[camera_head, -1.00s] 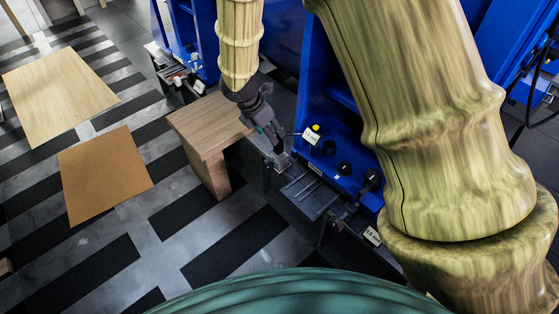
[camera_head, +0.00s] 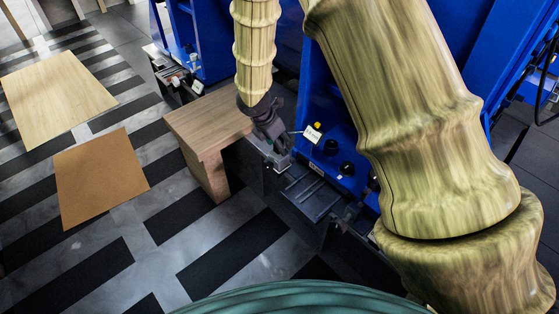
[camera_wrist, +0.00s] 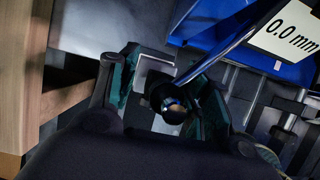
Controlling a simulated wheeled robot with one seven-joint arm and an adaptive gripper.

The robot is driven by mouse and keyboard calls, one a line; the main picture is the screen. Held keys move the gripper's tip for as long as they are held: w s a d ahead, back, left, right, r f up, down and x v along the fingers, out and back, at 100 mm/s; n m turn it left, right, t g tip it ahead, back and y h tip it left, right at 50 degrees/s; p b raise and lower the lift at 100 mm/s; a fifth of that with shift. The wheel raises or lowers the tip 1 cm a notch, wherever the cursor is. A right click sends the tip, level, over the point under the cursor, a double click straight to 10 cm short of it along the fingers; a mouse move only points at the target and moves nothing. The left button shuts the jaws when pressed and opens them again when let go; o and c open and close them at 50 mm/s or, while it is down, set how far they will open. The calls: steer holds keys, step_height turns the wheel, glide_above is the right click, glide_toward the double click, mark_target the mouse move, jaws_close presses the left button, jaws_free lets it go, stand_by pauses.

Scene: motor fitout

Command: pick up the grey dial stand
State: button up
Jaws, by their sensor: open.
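The grey dial stand (camera_wrist: 153,68) shows in the wrist view as a pale grey block, partly hidden by a dark round end with a thin rod. The rod runs up right toward a white tag reading "0.0 mm" (camera_wrist: 288,35). My gripper (camera_wrist: 165,95) is open, with one teal-lined finger on each side of the block and round end. Whether the fingers touch them, I cannot tell. In the head view my gripper (camera_head: 284,158) points down at the ledge beside the blue machine and hides most of the stand.
A wooden block table (camera_head: 205,125) stands close left of my gripper. The blue machine (camera_head: 335,150) with black knobs rises close on the right. A dark slotted tray (camera_head: 312,192) lies nearer on the ledge. Open striped floor with two boards (camera_head: 100,175) spreads to the left.

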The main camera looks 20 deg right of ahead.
jaws_close()
steer(key=shift+r, duration=0.2)
stand_by(0.4)
